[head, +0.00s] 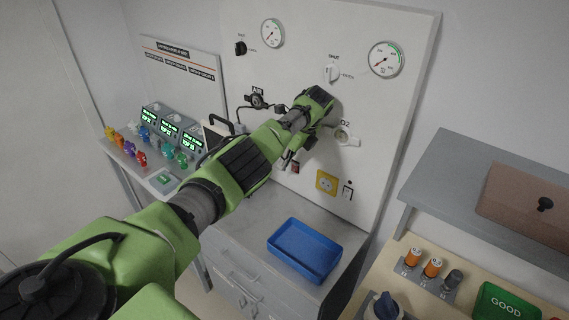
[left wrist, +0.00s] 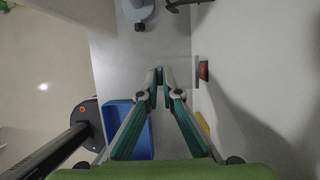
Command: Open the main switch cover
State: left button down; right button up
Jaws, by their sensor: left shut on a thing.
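The main switch (head: 295,168) is a small red part low on the white panel, just below my left wrist in the head view. It also shows as a red block on a grey plate in the left wrist view (left wrist: 203,71), right of my fingers. My left gripper (left wrist: 160,75) points down along the panel with its fingertips nearly together. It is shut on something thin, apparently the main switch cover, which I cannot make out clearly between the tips. In the head view my arm hides most of the gripper. My right gripper is not in view.
A blue tray (head: 303,252) sits on the grey counter below. A yellow socket (head: 326,182) is on the panel to the right of the switch. Gauges (head: 386,60) and knobs are higher up. Monitors (head: 170,130) and coloured pieces stand at the left.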

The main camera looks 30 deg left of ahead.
pick_arm(q)
jog(key=c, duration=2.2)
grip_release()
jog(key=shift+a, duration=0.1)
jog(key=shift+c, duration=0.2)
